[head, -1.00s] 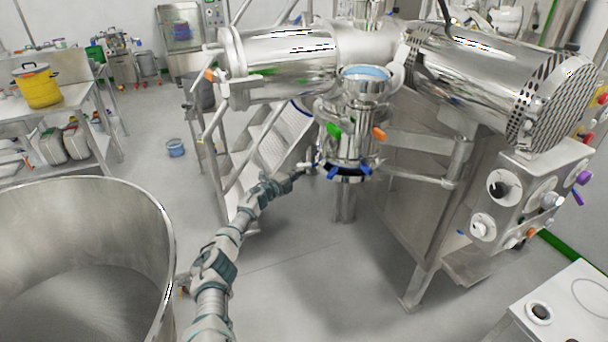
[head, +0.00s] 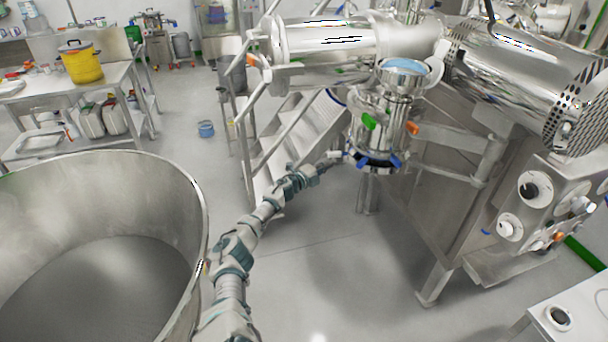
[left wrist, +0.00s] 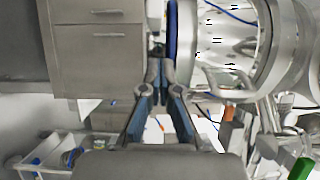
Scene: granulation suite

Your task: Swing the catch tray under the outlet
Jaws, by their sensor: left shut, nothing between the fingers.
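The steel outlet body (head: 385,110) hangs below the machine's drum, with a green and an orange handle on its sides. A round steel part with a dark underside and blue clamps (head: 378,160) sits at its lower end. I cannot tell whether this is the catch tray. My left gripper (head: 338,157) is just left of that lower end, shut and empty. In the left wrist view my left gripper (left wrist: 158,68) has its fingertips together, near a blue-edged round part (left wrist: 172,30). Contact with it cannot be told. My right gripper is out of view.
A large open steel bowl (head: 175,185) stands at the lower left. Steel steps (head: 300,135) rise behind my left arm. A control box with knobs (head: 545,205) is at the right. A bench (head: 95,82) with a yellow pot (head: 82,64) is at the back left.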

